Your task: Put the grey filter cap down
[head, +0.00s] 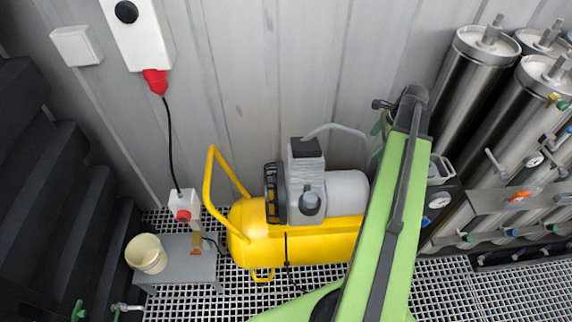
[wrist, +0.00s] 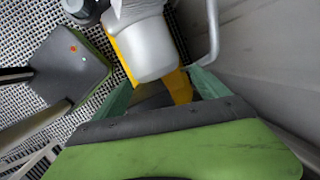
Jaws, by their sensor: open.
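My gripper (wrist: 163,88) is open in the wrist view, with its two green fingers spread apart. Behind them are the silver motor and yellow tank of the compressor. A dark patch shows between the fingers, and I cannot tell whether it is a loose thing. In the head view my arm hides most of the gripper. A round dark grey cap (head: 310,203) sits on the front of the compressor's grey block; it may be the filter cap. A dark grey round part also shows at the top edge of the wrist view.
The yellow compressor (head: 252,229) stands on the grating by the wall. A small grey table (head: 203,268) at the left holds a cream bucket (head: 147,254) and a small brown-and-tan item (head: 196,241). Steel vessels (head: 462,82) and a valve manifold stand at the right.

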